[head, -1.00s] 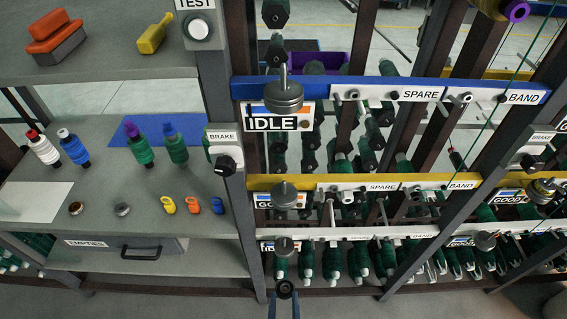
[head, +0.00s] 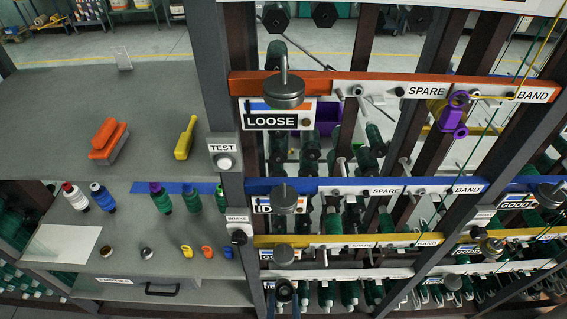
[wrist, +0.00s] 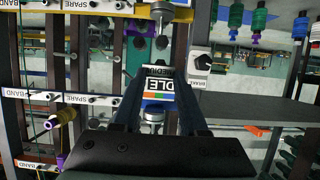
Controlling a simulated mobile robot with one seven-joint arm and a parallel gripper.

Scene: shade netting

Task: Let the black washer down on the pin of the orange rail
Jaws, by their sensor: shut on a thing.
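The black washer (head: 285,288) shows as a dark ring at the bottom of the head view, held in my gripper (head: 284,302), which is shut on it. In the wrist view the fingers of my gripper (wrist: 160,88) reach up the middle; I cannot clearly make out the washer there. The orange rail (head: 320,82) runs across the top of the rack in the head view, well above and apart from the washer. A pin (head: 357,92) sticks out of its white SPARE section, with other small fittings to its right.
A grey weight (head: 284,94) hangs left on the orange rail, over the LOOSE sign (head: 272,121). A purple piece (head: 454,118) with a yellow cord hangs to the right. The blue rail (head: 320,188) and yellow rail (head: 330,240) lie below. A dark upright post (head: 212,80) stands left.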

